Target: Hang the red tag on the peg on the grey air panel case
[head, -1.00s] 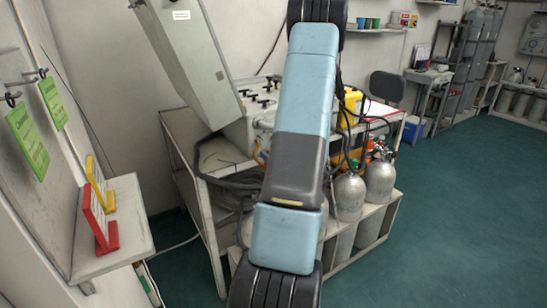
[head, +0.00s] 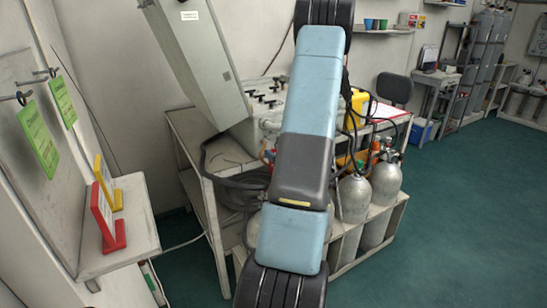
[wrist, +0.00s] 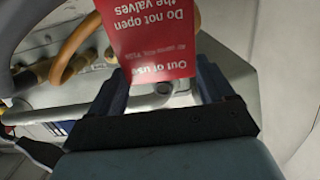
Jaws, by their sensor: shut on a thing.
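The red tag (wrist: 150,35) with white lettering is in my gripper (wrist: 163,85), between the two dark fingers in the wrist view. Its lettering is upside down there. My gripper does not show in the head view, where my blue and black arm crosses the middle. The grey air panel case (head: 199,60) stands on the bench with its tall lid raised. Its valve panel (head: 248,128), with black handles, is partly hidden by my arm. I cannot make out the peg in either view.
Orange and grey hoses (wrist: 75,45) with brass fittings lie close by the tag in the wrist view. Silver cylinders (head: 354,200) stand at the bench. At left, green tags (head: 39,140) hang from hooks above a shelf (head: 137,235) with red and yellow stands.

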